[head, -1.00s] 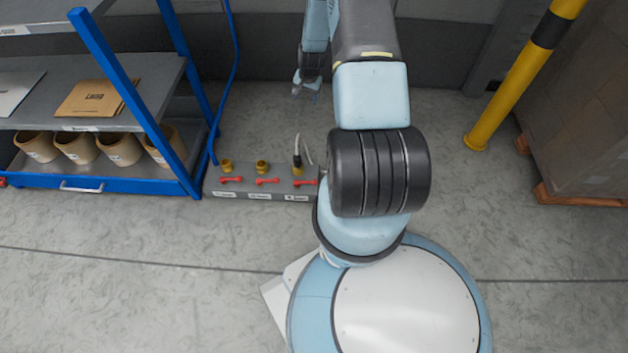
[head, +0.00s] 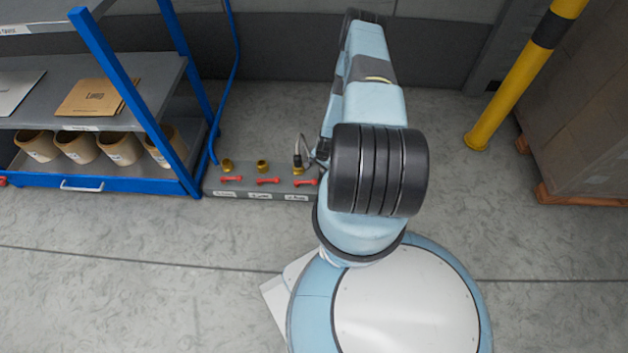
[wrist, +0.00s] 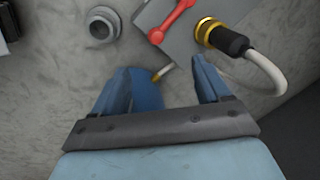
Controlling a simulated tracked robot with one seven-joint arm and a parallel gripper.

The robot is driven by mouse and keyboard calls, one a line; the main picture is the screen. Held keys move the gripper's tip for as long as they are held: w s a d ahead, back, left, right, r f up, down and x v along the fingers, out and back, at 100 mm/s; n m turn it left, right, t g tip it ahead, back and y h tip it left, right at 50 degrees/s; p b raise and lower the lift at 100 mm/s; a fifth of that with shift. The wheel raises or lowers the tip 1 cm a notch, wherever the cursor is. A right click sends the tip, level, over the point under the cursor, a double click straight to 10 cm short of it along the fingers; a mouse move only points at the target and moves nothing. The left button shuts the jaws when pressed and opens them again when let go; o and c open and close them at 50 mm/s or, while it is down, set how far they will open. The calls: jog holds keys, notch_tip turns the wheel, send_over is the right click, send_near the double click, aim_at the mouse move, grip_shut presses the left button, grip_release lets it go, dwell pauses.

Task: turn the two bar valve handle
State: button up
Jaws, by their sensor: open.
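A grey valve block (head: 212,187) lies on the floor beside the shelf, with three red bar handles in a row: left (head: 231,180), middle (head: 268,181) and right (head: 305,182). Each has a white label below it, too small to read for certain. Brass fittings stand behind the handles; the right one carries a black plug with a pale hose. In the wrist view my gripper (wrist: 166,74) is open and empty. One red handle (wrist: 172,21) and the plugged brass fitting (wrist: 207,28) lie beyond its fingertips, not touching. In the head view my arm hides the gripper.
A blue-framed shelf (head: 120,95) with pots stands left of the block. A yellow post (head: 515,85) and boxes on a pallet are at right. A grey round piece (wrist: 102,26) shows in the wrist view. Front floor is clear.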

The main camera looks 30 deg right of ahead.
aim_at(314, 180)
jog(key=f, duration=0.4)
jog(key=w+f, duration=0.1)
jog(key=f, duration=0.4)
jog(key=w+a+f, duration=0.1)
jog(key=f, duration=0.3)
jog(key=shift+w+f, duration=0.15)
jog(key=shift+w, duration=0.05)
jog(key=shift+c, duration=0.4)
jog(key=shift+s+a, duration=0.1)
grip_shut()
